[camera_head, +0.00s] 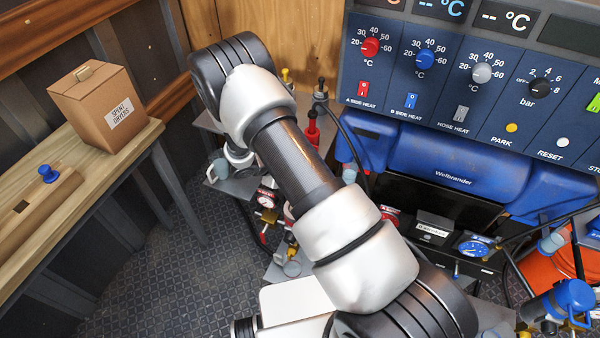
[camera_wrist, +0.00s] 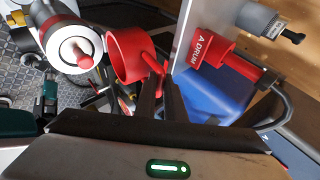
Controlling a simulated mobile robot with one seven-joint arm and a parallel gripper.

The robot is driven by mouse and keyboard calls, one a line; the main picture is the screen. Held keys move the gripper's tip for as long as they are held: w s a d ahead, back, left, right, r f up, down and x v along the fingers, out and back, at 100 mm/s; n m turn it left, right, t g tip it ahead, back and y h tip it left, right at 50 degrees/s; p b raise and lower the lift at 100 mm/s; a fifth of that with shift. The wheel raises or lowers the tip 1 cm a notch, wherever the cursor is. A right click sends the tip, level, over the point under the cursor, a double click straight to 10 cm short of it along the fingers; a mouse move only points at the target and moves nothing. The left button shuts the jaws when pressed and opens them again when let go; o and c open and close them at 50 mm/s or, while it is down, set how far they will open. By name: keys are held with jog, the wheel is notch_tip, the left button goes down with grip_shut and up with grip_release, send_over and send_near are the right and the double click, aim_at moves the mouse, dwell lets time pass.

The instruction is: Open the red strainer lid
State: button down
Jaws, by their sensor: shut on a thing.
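In the wrist view, the red strainer lid (camera_wrist: 132,56) is a hollow red cup with its round opening toward the left. A red tab (camera_wrist: 155,66) stands out from its right side. My gripper (camera_wrist: 160,78) is shut on this tab, with its dark fingers reaching up from the bottom. A white round housing (camera_wrist: 67,40) with a red-tipped centre pin is just left of the lid. I cannot tell whether the lid touches it. In the head view, my arm hides the gripper and the lid.
A red fitting marked "A DRUM" (camera_wrist: 207,52) is close to the right of the lid, by a grey panel. In the head view, a control panel (camera_head: 470,75) stands at the right. A bench (camera_head: 90,170) with a cardboard box (camera_head: 98,108) is at the left, with open floor between.

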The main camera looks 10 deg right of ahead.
jog(key=shift+d+f, duration=0.25)
jog(key=shift+d, duration=0.45)
jog(key=c, duration=1.8)
grip_release()
jog(key=shift+f, duration=0.1)
jog(key=shift+c, duration=0.2)
jog(key=shift+s, duration=0.1)
jog(key=shift+a, duration=0.25)
jog(key=w+v, duration=0.1)
jog(key=v, duration=1.6)
jog(key=shift+a+r, duration=0.15)
jog(key=shift+r, duration=0.35)
jog(key=shift+s, duration=0.15)
